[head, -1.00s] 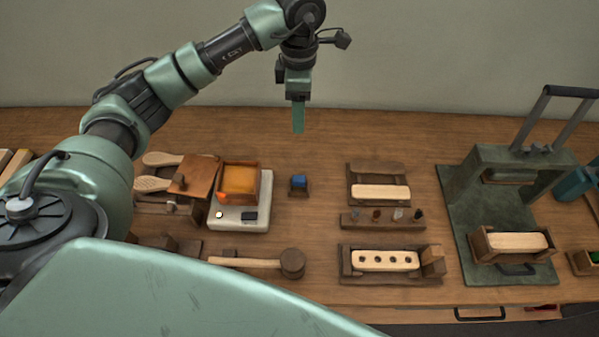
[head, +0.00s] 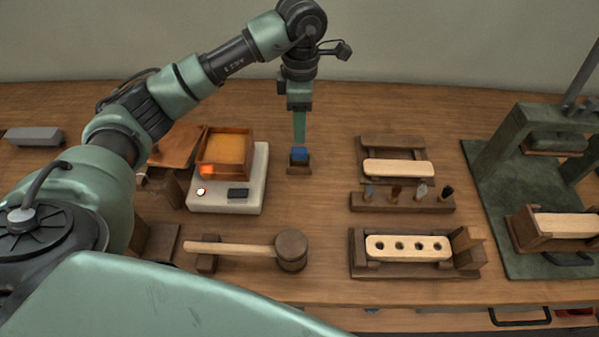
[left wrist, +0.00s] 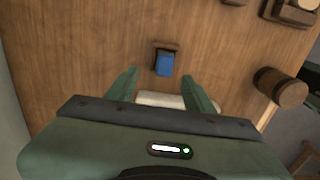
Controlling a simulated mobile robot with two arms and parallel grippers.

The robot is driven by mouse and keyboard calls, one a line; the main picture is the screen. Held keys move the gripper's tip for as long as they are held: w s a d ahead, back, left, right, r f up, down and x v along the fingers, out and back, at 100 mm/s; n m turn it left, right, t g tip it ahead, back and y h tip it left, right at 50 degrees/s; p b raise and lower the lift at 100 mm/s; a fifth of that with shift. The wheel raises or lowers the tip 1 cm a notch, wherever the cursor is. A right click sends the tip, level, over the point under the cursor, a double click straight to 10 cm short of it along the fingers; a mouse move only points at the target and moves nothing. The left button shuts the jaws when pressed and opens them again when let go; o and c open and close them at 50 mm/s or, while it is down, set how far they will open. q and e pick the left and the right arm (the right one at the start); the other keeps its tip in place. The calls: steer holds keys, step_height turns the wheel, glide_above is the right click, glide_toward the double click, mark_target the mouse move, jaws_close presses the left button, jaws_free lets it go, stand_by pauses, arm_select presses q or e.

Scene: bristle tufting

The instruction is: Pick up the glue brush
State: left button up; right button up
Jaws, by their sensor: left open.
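A small blue piece (head: 299,153), which I take to be the glue brush, stands in a small dark wooden holder (head: 299,168) right of the glue pot. My left gripper (head: 299,142) points down just above it, and its fingers overlap the top of the blue piece in the head view. In the left wrist view the two green fingers (left wrist: 162,86) are spread apart and empty. The blue piece (left wrist: 164,65) shows a little beyond the fingertips, roughly centred between them. My right gripper is not in view.
A wooden box with amber glue (head: 226,150) sits on a white heater (head: 224,204) to the left. A mallet (head: 291,250) lies in front. Brush-block fixtures (head: 398,170) and a row of bristle tufts (head: 402,202) stand to the right, with a green press (head: 500,160) beyond.

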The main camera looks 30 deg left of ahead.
mark_target(300, 149)
arm_select(q)
steer(key=shift+f, duration=0.95)
steer(key=f, duration=0.4)
steer(key=s+f+p, duration=0.1)
steer(key=f, duration=0.1)
steer(key=shift+d, duration=0.1)
steer(key=shift+w+f, duration=0.1)
steer(key=shift+f, duration=0.5)
jaws_close()
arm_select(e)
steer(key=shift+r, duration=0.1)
